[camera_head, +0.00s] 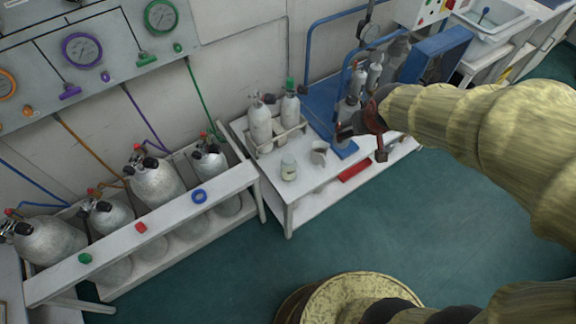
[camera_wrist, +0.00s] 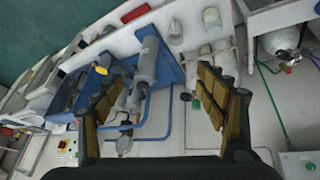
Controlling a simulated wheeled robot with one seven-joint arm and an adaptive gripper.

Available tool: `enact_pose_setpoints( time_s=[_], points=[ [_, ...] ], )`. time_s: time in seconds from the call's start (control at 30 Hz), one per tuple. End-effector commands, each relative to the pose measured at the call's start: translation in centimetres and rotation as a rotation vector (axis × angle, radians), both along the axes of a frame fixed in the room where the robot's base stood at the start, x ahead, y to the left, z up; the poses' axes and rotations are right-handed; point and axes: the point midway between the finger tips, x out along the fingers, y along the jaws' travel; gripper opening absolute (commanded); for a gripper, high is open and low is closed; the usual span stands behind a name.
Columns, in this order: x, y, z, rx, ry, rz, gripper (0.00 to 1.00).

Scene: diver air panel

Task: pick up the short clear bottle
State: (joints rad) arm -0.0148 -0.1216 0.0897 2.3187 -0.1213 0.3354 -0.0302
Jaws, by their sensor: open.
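The short clear bottle (camera_head: 289,168), a small pale jar with a light cap, stands upright near the left front part of the white bench (camera_head: 308,195). In the wrist view it shows at the top (camera_wrist: 210,17), ahead of the fingers and toward the right finger's side. My gripper (camera_head: 362,140) is above the bench, to the right of the bottle and apart from it. In the wrist view the two fingers (camera_wrist: 153,82) are spread wide with nothing held between them.
A grey cup (camera_head: 319,153) stands close right of the bottle. Behind are two grey cylinders (camera_head: 260,124) in a rack. A blue stand (camera_head: 344,148) with cylinders is near my gripper. The bench front left is clear.

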Motion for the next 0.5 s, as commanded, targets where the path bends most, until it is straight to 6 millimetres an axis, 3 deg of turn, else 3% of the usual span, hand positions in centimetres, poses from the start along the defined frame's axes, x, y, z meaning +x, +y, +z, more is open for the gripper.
enact_pose_setpoints(
  time_s=[0.2, 0.5],
  points=[
    [7.6, 1.1, -6.1, -0.017, -0.059, 0.085, 0.73],
    [14.5, 3.9, -16.5, 0.003, -0.153, 0.212, 0.73]
  ],
)
